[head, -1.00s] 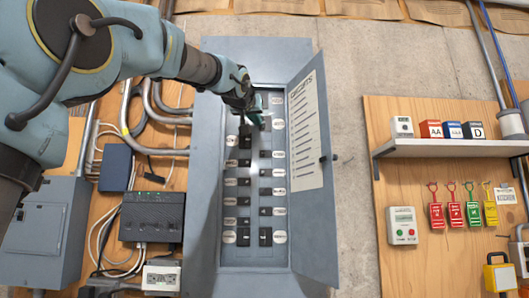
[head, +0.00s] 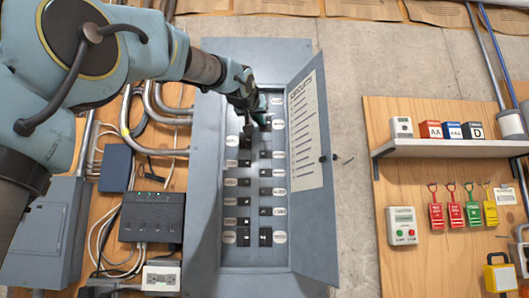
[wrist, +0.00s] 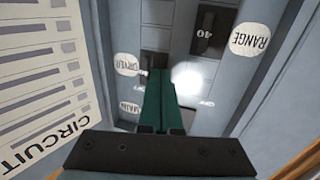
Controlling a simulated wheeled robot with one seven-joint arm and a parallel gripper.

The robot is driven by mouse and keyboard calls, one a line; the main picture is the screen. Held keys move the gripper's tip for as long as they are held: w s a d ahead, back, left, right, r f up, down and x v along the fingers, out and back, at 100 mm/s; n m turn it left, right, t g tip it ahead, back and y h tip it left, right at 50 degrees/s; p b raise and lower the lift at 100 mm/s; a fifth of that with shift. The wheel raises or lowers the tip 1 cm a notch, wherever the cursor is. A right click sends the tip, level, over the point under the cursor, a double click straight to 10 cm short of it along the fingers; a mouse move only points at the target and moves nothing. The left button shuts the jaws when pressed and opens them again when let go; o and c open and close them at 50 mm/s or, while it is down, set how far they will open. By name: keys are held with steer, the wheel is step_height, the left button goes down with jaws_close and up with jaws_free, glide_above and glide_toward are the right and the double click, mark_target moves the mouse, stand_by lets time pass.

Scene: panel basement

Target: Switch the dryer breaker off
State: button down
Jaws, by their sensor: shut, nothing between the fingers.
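The open breaker panel (head: 209,170) stands in the middle of the head view, with two columns of black breakers. In the wrist view, upside down, the DRYER label (wrist: 127,64) lies just left of my fingertips. The dryer breaker (wrist: 154,62) beside it is mostly hidden behind the fingers, so its lever position cannot be told. My gripper (wrist: 160,74) has green fingers, shut and empty, at or very near that breaker. Contact cannot be told. In the head view my gripper (head: 263,116) is inside the upper panel.
The RANGE label (wrist: 250,40) and its 40 breaker (wrist: 206,32) lie across from the dryer breaker. The open panel door (head: 312,160) with the circuit list stands close to the right of my gripper. A shelf (head: 450,148) is farther right.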

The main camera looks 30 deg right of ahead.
steer(key=shift+w+a, duration=0.1)
steer(key=shift+a, duration=0.1)
steer(key=s+a+b, duration=0.3)
steer(key=s+b, duration=0.1)
steer(key=s, duration=0.2)
steer(key=shift+s, duration=0.2)
stand_by(0.6)
stand_by(0.5)
